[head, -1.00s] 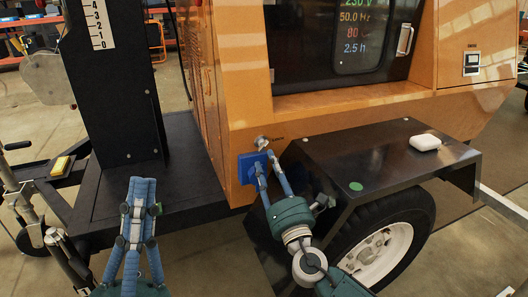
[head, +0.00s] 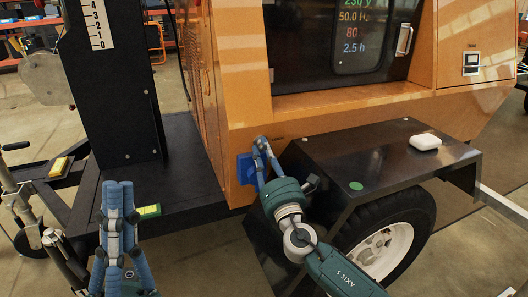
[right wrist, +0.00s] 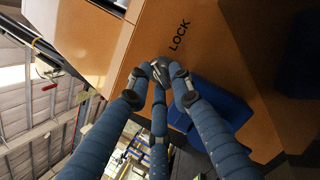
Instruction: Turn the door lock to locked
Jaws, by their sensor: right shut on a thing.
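The door lock is a small silver knob on the orange housing, below the dark door. In the head view it is now hidden behind my right gripper (head: 261,146). In the right wrist view, the fingers of my right gripper (right wrist: 160,72) close around the grey knob (right wrist: 160,66), just beside the printed word LOCK (right wrist: 179,35). Its exact turn angle cannot be made out. My left gripper (head: 120,187) points upward at the lower left of the head view, its fingertips together with nothing visible between them.
The black fender (head: 400,160) carries a white item (head: 425,142) and a green disc (head: 356,186). A black mast (head: 115,90) stands left.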

